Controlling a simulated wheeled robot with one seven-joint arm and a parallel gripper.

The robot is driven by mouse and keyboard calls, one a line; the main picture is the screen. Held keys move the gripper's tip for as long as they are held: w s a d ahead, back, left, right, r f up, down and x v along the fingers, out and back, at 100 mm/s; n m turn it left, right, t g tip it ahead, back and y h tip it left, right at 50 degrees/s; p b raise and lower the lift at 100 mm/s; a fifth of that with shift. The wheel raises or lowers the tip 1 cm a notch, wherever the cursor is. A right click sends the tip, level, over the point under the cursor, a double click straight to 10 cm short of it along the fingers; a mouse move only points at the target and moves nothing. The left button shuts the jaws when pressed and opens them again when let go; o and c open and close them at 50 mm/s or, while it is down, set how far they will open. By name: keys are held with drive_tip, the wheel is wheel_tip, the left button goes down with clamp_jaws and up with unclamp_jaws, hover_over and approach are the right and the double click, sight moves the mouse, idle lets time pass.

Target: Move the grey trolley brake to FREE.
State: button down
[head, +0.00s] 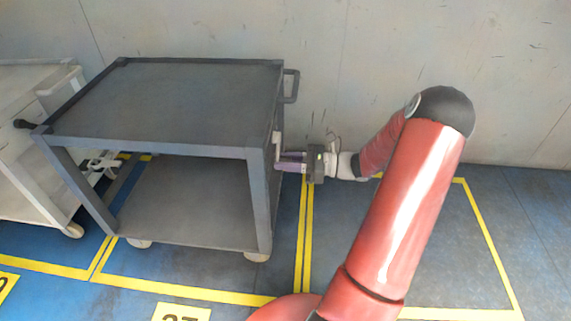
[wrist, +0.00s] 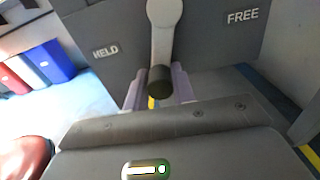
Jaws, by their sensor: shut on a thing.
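The grey trolley (head: 180,105) stands at the left-middle of the head view. Its brake lever (head: 276,145) is on the right-hand side. In the wrist view the brake lever (wrist: 164,35) is a pale grey arm hanging down, ending in a dark round knob (wrist: 160,80). It points between the HELD label (wrist: 105,51) on the left and the FREE label (wrist: 242,17) on the right, at neither one. My gripper (head: 285,160) has its purple fingers on both sides of the knob and is shut on it, also in the wrist view (wrist: 157,88).
A pale trolley (head: 30,130) stands left of the grey one. A wall (head: 400,60) runs behind. Yellow-marked floor (head: 440,250) to the right is clear apart from my arm. The grey trolley's handle (head: 292,88) sticks out above my gripper.

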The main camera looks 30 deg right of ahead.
sight(275, 141)
drive_tip(key=n, duration=0.1)
drive_tip(key=w+n+b, duration=0.1)
drive_tip(key=n, duration=0.1)
drive_tip(key=shift+w+d+f, duration=0.15)
drive_tip(key=shift+d+f, duration=0.05)
drive_tip(key=shift+d, duration=0.2)
drive_tip(key=w+n+b, duration=0.1)
drive_tip(key=n, duration=0.1)
drive_tip(key=w+d+n+b, duration=0.1)
drive_tip(key=n, duration=0.1)
drive_tip(key=w+d+n+b, duration=0.1)
drive_tip(key=n, duration=0.1)
drive_tip(key=shift+r+n, duration=0.3)
drive_tip(key=shift+n, duration=0.1)
drive_tip(key=shift+w+d+r+n+b, duration=0.2)
drive_tip(key=shift+n+b, duration=0.1)
drive_tip(key=shift+n, duration=0.2)
drive_tip(key=shift+w+d+r+n+b, duration=0.1)
drive_tip(key=shift+w+d+n+b, duration=0.15)
drive_tip(key=shift+n, duration=0.25)
drive_tip(key=shift+w+r, duration=0.1)
drive_tip(key=shift+r, duration=0.1)
drive_tip(key=c, duration=1.2)
unclamp_jaws()
